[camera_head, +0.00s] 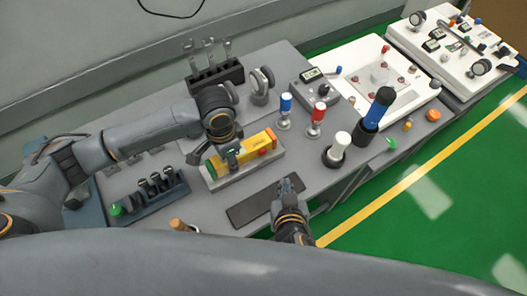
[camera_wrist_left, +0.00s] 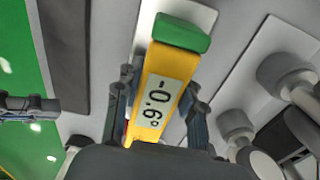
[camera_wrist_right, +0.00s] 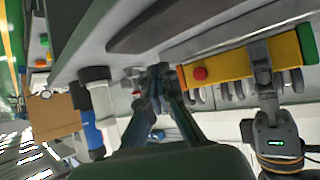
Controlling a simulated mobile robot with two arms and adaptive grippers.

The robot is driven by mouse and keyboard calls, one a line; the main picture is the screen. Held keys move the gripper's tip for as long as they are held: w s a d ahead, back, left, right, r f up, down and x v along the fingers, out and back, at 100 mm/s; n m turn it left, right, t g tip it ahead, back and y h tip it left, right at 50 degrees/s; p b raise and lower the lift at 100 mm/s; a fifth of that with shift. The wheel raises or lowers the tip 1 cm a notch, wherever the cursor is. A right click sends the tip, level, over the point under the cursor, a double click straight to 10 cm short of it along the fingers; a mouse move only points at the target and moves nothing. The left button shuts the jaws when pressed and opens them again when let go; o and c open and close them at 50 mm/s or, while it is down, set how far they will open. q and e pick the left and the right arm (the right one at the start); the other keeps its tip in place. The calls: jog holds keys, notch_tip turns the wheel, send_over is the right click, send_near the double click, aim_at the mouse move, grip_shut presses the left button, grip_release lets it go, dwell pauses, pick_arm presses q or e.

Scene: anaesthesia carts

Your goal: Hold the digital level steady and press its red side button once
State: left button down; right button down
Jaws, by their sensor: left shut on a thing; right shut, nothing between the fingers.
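The digital level (camera_head: 255,147) is a yellow bar with a green end, resting on a light grey block (camera_head: 240,176) on the grey table. My left gripper (camera_head: 232,155) is shut on the level from above. The red side button (camera_wrist_right: 200,73) shows on the level's side in the right wrist view. My right gripper (camera_head: 290,184) is shut and empty, in front of the level and apart from it.
A dark flat strip (camera_head: 252,204) lies in front of the level. Blue (camera_head: 285,108) and red (camera_head: 317,116) capped items stand to the right, with a white-topped cylinder (camera_head: 339,146) further right. A tool rack (camera_head: 150,196) is at left, and a dark holder (camera_head: 215,78) behind.

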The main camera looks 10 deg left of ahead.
aim_at(266, 154)
jog(key=w+a, duration=0.4)
jog(key=w, duration=0.1)
jog(key=shift+w+a, duration=0.3)
jog(key=shift+w+a, duration=0.1)
dwell(1.3)
jog(key=shift+w+a, duration=0.2)
jog(key=shift+w+a, duration=0.35)
jog(key=shift+w, duration=0.15)
dwell(1.0)
jog(key=shift+s, duration=0.1)
jog(key=shift+s+d, duration=0.65)
jog(key=shift+s, duration=0.1)
jog(key=shift+s+d, duration=1.6)
jog(key=shift+s, duration=0.3)
jog(key=shift+r, duration=0.1)
